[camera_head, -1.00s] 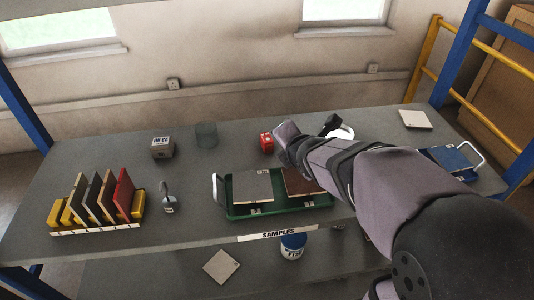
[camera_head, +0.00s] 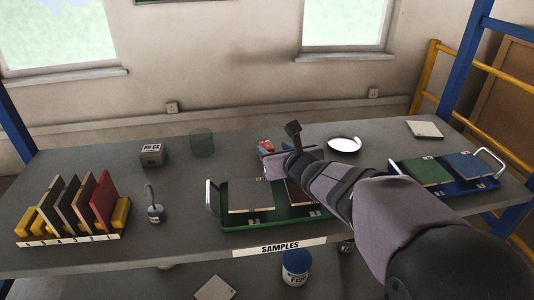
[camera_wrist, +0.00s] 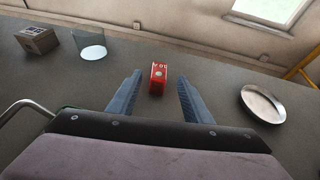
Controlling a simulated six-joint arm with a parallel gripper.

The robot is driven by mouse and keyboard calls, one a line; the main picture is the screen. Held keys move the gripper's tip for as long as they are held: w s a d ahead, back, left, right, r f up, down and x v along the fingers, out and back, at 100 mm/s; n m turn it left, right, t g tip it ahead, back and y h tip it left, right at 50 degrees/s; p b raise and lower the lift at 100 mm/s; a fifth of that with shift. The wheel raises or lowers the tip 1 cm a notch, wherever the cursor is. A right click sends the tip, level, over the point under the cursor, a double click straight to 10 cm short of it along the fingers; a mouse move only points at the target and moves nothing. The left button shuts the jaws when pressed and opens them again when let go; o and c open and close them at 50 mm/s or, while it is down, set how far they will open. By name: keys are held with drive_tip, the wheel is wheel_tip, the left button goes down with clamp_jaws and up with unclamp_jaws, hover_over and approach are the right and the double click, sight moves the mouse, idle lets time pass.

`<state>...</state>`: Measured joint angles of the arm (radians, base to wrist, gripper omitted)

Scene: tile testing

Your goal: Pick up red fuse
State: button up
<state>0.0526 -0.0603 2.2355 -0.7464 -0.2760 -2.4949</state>
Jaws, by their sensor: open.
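The red fuse (camera_wrist: 158,77) is a small red block with white markings on its top. It stands on the grey table, and in the wrist view it shows between and just beyond my two fingers. My gripper (camera_wrist: 158,88) is open and empty, with one blue-grey finger on each side of the fuse's line. In the head view the fuse (camera_head: 265,147) is partly hidden behind my gripper (camera_head: 288,145). I cannot tell how high the fingertips are above the table.
A green tray (camera_head: 222,222) with tiles lies under my arm. A shallow dish (camera_head: 344,144) stands right of the fuse; a glass (camera_head: 202,143) and grey box (camera_head: 152,154) stand left. A yellow tile rack (camera_head: 122,214) and weight (camera_head: 155,212) are further left. A blue tray (camera_head: 483,186) is at right.

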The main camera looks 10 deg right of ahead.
sight(268, 146)
drive_tip(key=shift+p+x, duration=0.35)
drive_tip(key=shift+x, duration=2.75)
drive_tip(key=shift+s+a+f, duration=0.1)
drive_tip(key=shift+f, duration=0.05)
clamp_jaws()
wheel_tip(268, 146, up, 10)
drive_tip(key=p, duration=0.4)
drive_tip(key=shift+p, duration=0.4)
